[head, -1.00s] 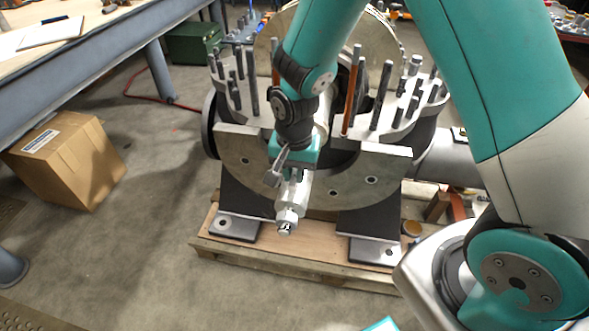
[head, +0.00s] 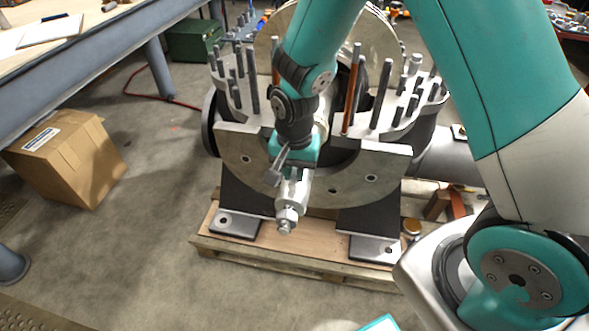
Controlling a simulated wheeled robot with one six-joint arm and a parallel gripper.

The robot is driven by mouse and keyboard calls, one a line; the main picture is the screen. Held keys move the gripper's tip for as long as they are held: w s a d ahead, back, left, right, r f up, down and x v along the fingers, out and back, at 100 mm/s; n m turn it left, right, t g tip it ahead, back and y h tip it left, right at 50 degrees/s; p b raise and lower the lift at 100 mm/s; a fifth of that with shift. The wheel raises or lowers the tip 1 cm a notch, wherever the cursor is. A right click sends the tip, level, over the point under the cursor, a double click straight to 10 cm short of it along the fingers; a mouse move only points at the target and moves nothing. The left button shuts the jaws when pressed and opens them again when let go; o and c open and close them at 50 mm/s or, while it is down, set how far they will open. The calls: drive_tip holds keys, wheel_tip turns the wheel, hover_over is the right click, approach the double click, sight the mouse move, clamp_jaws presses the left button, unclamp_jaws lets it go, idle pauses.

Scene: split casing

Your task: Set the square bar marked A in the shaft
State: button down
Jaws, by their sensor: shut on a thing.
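The silver stepped shaft (head: 293,192) lies in the split casing (head: 345,180), and its narrower end (head: 285,222) points toward me. My gripper (head: 279,172) is at the shaft's upper left side, just in front of the casing's flange. It is shut on a small grey piece, which I take for the square bar. The fingers and the bar are hard to tell apart, and no letter A can be read. I cannot tell whether the bar touches the shaft or sits in it. My arm hides part of the shaft behind the gripper.
Upright studs (head: 383,95) and copper-coloured rods (head: 351,95) stand on the casing flange around my arm. The casing rests on black feet on a wooden pallet (head: 300,265). A cardboard box (head: 70,160) and a workbench (head: 90,55) are at left.

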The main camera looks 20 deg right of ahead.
drive_tip(key=shift+f, duration=0.6)
idle(0.8)
drive_tip(key=c, duration=0.7)
unclamp_jaws()
wheel_tip(320, 180, up, 7)
drive_tip(key=p, duration=0.6)
idle(0.5)
